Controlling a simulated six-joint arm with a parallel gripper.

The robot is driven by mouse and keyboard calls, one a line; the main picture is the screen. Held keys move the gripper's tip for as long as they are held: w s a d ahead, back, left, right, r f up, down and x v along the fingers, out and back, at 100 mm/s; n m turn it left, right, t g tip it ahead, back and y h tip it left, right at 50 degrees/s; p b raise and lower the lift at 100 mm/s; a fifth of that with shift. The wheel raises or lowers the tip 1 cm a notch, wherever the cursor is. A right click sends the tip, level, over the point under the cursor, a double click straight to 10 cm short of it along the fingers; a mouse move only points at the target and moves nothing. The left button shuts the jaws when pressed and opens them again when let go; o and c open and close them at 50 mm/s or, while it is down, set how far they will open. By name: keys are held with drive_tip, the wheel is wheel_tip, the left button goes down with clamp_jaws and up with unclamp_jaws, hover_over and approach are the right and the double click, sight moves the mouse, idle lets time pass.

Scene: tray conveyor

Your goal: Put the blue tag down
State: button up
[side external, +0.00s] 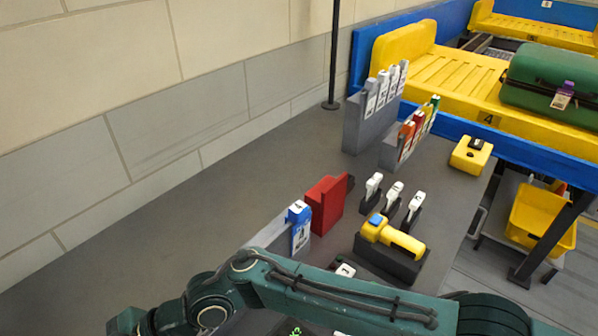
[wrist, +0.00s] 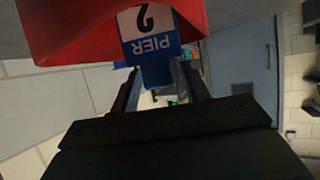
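In the wrist view a blue tag (wrist: 158,75) with a white label reading "PIER 2" appears upside down. My gripper's (wrist: 157,72) two dark fingers sit on either side of its narrow blue tab, shut on it with no clear gap. The tag's far end overlaps a large red object (wrist: 70,30); I cannot tell whether they touch. In the side external view my gripper is out of sight. A blue tag with a white label (side external: 300,231) stands upright at the end of a grey rack (side external: 268,233); its number is too small to read.
A red block (side external: 327,203) stands just behind that rack. Right of it are a yellow scanner (side external: 394,237) on a dark stand and several small white-topped items (side external: 393,193). Grey racks (side external: 366,123) stand further back. The counter's left side (side external: 180,215) is bare, along a tiled wall.

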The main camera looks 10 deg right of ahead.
drive_tip(key=shift+r, duration=0.15)
drive_tip(key=shift+r, duration=0.6)
drive_tip(key=shift+v, duration=5.95)
drive_tip(key=shift+f, duration=0.1)
drive_tip(key=shift+w, duration=0.1)
